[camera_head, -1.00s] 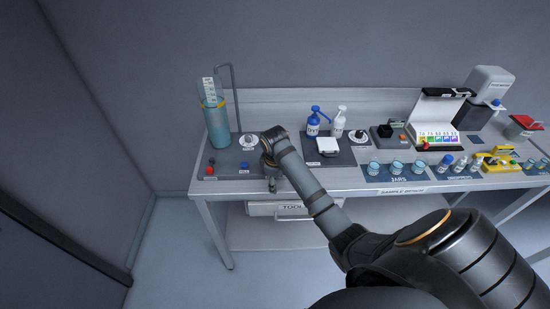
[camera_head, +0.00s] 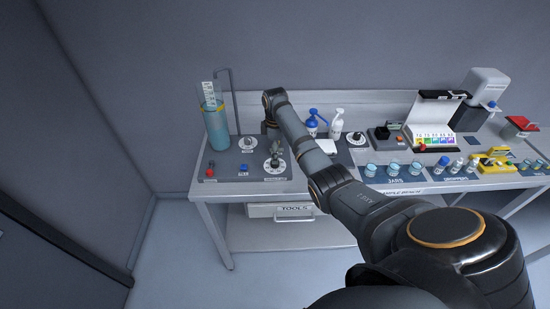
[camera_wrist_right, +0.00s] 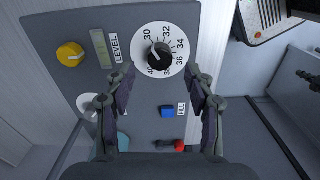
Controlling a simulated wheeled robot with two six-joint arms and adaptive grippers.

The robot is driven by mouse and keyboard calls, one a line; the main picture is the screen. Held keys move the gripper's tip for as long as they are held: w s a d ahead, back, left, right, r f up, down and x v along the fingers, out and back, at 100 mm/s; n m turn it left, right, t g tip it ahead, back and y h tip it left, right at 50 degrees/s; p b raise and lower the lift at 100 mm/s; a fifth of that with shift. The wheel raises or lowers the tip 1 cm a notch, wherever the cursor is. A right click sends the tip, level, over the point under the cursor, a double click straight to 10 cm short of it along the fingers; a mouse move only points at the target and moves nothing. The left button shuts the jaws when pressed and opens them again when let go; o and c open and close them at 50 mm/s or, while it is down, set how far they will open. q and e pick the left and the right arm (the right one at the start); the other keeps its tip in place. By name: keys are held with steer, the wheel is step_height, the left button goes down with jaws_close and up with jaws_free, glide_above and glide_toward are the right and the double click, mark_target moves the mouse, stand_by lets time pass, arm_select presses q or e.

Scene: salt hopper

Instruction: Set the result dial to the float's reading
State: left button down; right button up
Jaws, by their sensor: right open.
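The result dial (camera_head: 269,168) is a white disc with a black knob on the grey panel, partly behind my right gripper (camera_head: 277,152) in the head view. In the right wrist view the dial (camera_wrist_right: 144,62) carries numbers from 30 to 40, and the knob's white mark appears to point near 30. My right gripper (camera_wrist_right: 159,78) is open, its fingers on either side just short of the knob (camera_wrist_right: 161,56); contact is not visible. The float (camera_head: 208,93) stands upright in the blue-filled cylinder (camera_head: 216,130); its scale is too small to read. My left gripper is not seen.
A blue button (camera_head: 244,168) and a red knob (camera_head: 210,168) sit left of the dial. A yellow knob (camera_wrist_right: 70,54) shows in the wrist view. Bottles (camera_head: 312,123) and jars (camera_head: 393,167) stand to the right.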

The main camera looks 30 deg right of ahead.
steer(key=shift+f, duration=2.25)
jaws_close()
steer(key=shift+r+p, duration=0.1)
steer(key=shift+p, duration=0.25)
